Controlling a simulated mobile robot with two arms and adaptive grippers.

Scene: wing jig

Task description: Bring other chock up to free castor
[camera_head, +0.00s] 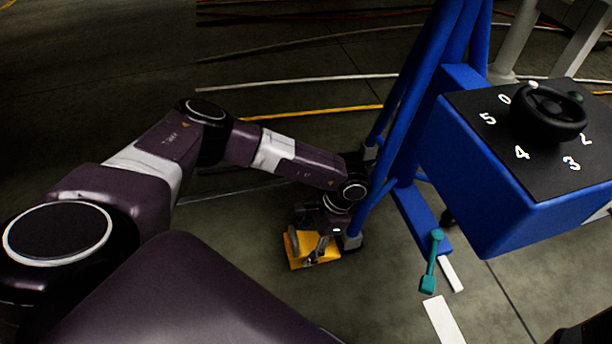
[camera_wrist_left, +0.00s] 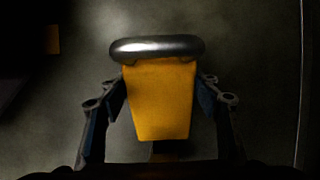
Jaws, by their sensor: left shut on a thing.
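My left gripper (camera_head: 318,240) reaches down to the floor beside the blue jig frame. It is shut on a yellow chock (camera_head: 298,262), with a finger on each side in the left wrist view (camera_wrist_left: 162,105). A rounded metal bar lies across the chock's far end in that view. In the head view the chock is close to a grey foot (camera_head: 352,242) of the frame; I cannot tell whether they touch. A dark castor (camera_head: 447,217) shows partly under the blue base beam.
The blue box with a black handwheel (camera_head: 548,115) and numbered dial overhangs at the right. A teal lever (camera_head: 432,262) stands by the base beam (camera_head: 415,215), near white floor marks (camera_head: 443,320). A yellow patch (camera_wrist_left: 53,40) shows in the wrist view. Floor left of the chock is clear.

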